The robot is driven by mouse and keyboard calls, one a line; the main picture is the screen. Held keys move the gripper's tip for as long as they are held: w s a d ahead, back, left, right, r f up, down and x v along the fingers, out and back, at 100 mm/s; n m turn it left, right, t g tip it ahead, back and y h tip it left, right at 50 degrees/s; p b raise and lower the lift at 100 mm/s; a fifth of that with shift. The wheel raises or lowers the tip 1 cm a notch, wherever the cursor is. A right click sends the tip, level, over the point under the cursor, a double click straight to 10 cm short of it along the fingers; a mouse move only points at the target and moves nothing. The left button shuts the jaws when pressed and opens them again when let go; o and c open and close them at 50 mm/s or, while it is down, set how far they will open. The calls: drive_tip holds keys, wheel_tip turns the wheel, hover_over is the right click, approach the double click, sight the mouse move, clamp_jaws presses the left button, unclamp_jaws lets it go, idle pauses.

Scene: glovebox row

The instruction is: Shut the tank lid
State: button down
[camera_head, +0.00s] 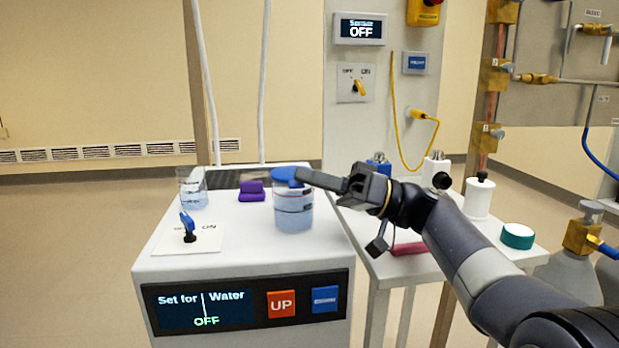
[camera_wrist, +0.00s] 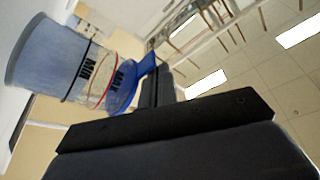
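The tank (camera_head: 293,210) is a clear round vessel with bluish liquid on the white cabinet top. Its blue lid (camera_head: 284,175) lies over the mouth, looking nearly level; I cannot tell whether it is fully seated. In the wrist view the tank (camera_wrist: 48,58) appears tilted, with MIN and MAX marks, and the lid (camera_wrist: 123,88) is across its end with a blue tab. My gripper (camera_head: 301,176) reaches in from the right, fingers together, with its tips at the lid's right edge. They look close to or touching the tab; exact contact is unclear.
A clear beaker (camera_head: 193,190) and a purple block (camera_head: 251,191) stand left of the tank. A blue-handled switch (camera_head: 188,227) is in front. The control panel (camera_head: 245,302) reads OFF.

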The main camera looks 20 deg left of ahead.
drive_tip(key=shift+f, duration=0.4)
drive_tip(key=shift+r, duration=0.1)
wheel_tip(320, 180, up, 4)
drive_tip(key=p, duration=0.2)
drive_tip(key=w+p+v, duration=0.1)
drive_tip(key=p+v, duration=0.1)
drive_tip(key=v, duration=0.7)
drive_tip(key=shift+w, duration=0.35)
